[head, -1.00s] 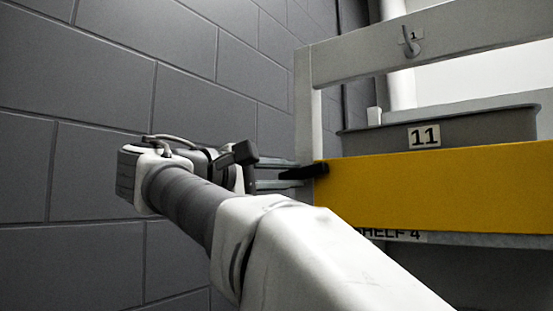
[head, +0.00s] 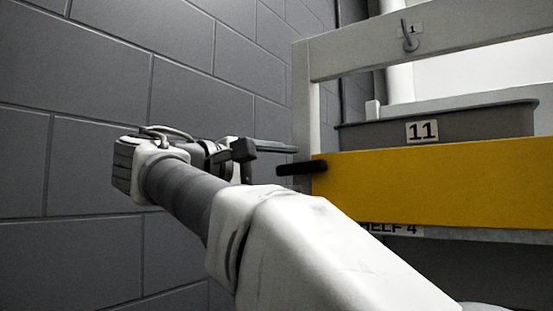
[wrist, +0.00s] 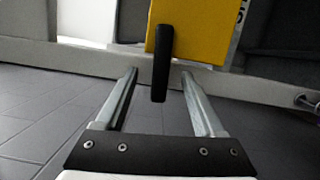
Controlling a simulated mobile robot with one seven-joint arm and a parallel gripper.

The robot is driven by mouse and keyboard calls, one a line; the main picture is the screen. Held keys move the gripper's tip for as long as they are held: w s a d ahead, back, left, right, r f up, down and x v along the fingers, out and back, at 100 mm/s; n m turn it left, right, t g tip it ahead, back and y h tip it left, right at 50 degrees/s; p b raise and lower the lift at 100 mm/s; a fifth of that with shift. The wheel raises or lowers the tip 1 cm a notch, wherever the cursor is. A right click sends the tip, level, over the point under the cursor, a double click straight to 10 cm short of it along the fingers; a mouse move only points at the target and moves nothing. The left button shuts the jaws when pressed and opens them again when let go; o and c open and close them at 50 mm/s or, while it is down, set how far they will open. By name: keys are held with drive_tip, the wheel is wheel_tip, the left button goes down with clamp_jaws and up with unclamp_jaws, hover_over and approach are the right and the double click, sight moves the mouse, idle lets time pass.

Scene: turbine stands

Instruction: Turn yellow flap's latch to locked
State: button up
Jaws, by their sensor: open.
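The yellow flap (head: 430,188) spans the shelf front at the right of the head view, and its end shows at the top of the wrist view (wrist: 185,35). Its black latch (head: 301,168) is a short bar sticking out level to the left past the flap's end. In the wrist view the latch (wrist: 160,65) appears between the two fingers, with a gap on each side. My gripper (head: 278,147) is open and empty, its fingers pointing right toward the shelf post, just above the latch in the head view.
A grey bin (head: 470,126) labelled 11 sits behind the flap. A pale shelf post (head: 304,95) and an upper rail with a hook (head: 410,38) frame it. A grey block wall (head: 110,70) stands at the left, close to my arm.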

drive_tip(key=shift+s+a+p, duration=0.15)
drive_tip(key=shift+s+a, duration=0.65)
drive_tip(key=shift+s, duration=0.2)
drive_tip(key=shift+s+a+p, duration=0.15)
drive_tip(key=shift+s+a, duration=0.6)
drive_tip(key=shift+s, duration=0.25)
